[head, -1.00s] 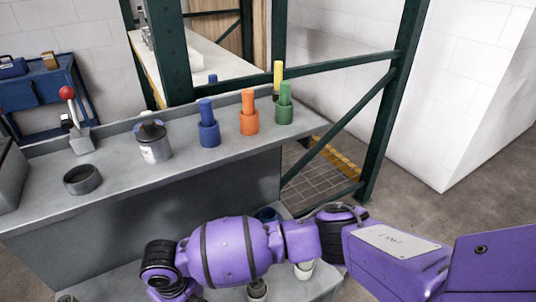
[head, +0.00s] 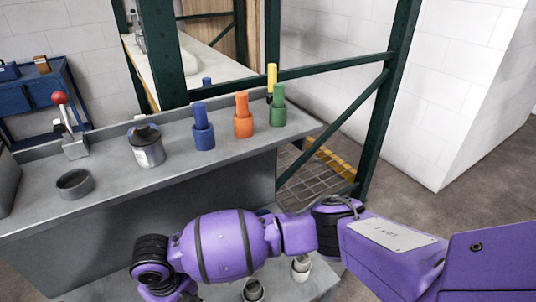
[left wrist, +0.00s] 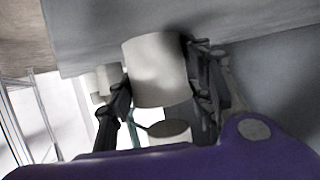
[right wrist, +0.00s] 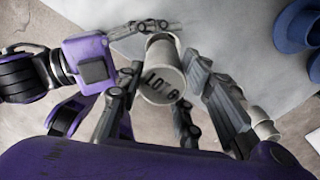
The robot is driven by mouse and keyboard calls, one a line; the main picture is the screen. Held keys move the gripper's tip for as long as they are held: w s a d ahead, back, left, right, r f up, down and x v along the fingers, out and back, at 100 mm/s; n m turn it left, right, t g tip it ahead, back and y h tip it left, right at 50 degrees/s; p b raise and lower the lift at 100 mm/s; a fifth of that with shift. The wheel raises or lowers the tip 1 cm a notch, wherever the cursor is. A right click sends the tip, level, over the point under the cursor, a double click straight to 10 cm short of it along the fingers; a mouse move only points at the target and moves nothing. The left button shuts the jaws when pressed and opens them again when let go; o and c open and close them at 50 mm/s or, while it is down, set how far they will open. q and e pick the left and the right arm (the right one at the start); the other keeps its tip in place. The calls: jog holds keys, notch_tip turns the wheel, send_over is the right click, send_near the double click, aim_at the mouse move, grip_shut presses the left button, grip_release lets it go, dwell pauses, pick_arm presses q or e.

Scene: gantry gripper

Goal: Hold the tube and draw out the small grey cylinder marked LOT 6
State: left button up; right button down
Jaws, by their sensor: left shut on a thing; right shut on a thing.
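A small grey cylinder with the mark LOT 6 on its end (right wrist: 163,84) faces the camera in the right wrist view. My right gripper (right wrist: 160,108) is shut on it, one finger on each side. My left gripper (left wrist: 158,92) is shut on a pale grey tube (left wrist: 156,68), seen large between its fingers in the left wrist view. Purple parts of my left arm and its dark fingers (right wrist: 140,30) also show at the far end of the cylinder in the right wrist view. Neither gripper's fingertips show in the head view.
On the grey bench stand blue (head: 203,128), orange (head: 243,116) and green (head: 277,106) plugged holders, a grey can (head: 147,146) and a dark ring (head: 75,184). Pale cups (head: 300,268) stand on the lower shelf beside my arm. Green frame posts (head: 385,95) rise behind.

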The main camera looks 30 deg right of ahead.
jog(key=shift+w+r, duration=0.1)
jog(key=shift+r, duration=0.15)
dwell(0.3)
jog(key=shift+r, duration=1.4)
pick_arm(q)
jog(key=o, duration=1.2)
pick_arm(e)
jog(key=shift+f, duration=0.1)
